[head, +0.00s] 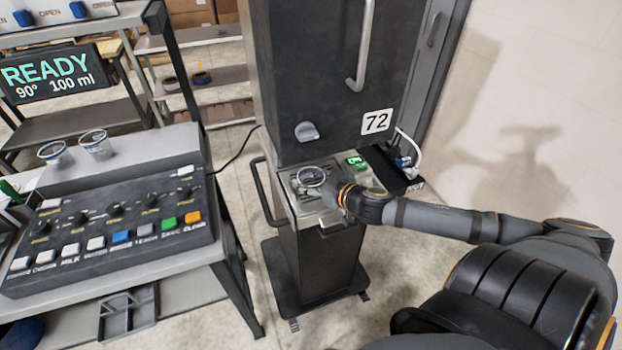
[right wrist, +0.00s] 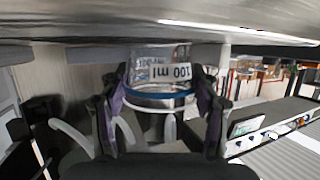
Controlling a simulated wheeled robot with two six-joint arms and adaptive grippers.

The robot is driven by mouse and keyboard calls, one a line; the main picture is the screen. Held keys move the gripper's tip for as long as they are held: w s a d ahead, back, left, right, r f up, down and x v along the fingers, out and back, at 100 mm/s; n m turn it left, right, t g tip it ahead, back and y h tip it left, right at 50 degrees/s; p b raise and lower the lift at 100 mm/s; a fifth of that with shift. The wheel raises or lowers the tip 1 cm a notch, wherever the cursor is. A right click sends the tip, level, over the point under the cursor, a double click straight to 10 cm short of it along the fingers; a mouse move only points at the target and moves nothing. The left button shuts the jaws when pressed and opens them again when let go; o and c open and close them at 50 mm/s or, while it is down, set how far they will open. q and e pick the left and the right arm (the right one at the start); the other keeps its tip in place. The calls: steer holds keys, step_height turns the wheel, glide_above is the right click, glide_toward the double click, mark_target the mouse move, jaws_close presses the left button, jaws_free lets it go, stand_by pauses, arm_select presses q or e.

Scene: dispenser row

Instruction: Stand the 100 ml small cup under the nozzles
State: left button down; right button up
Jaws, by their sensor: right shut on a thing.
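The 100 ml small cup (head: 311,176) is clear with a blue band near its rim. It is over the metal drip tray (head: 284,184) at the front of the tall dark dispenser (head: 335,85). My right gripper (head: 329,188) is shut on it from the right. In the right wrist view, the picture is upside down; the fingers (right wrist: 160,92) grip both sides of the cup (right wrist: 168,55), whose "100 ml" label shows. The cup base is close to a grey surface; I cannot tell if they touch. The nozzles are not visible. My left gripper is out of view.
A button console (head: 110,222) stands on a bench at left, with two clear cups (head: 53,153) on its back ledge. A display (head: 50,76) reads "READY 90° 100 ml". A dark handle (head: 263,190) sticks out left of the tray. The floor at right is clear.

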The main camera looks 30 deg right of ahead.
steer(key=o, duration=1)
steer(key=shift+o, duration=0.2)
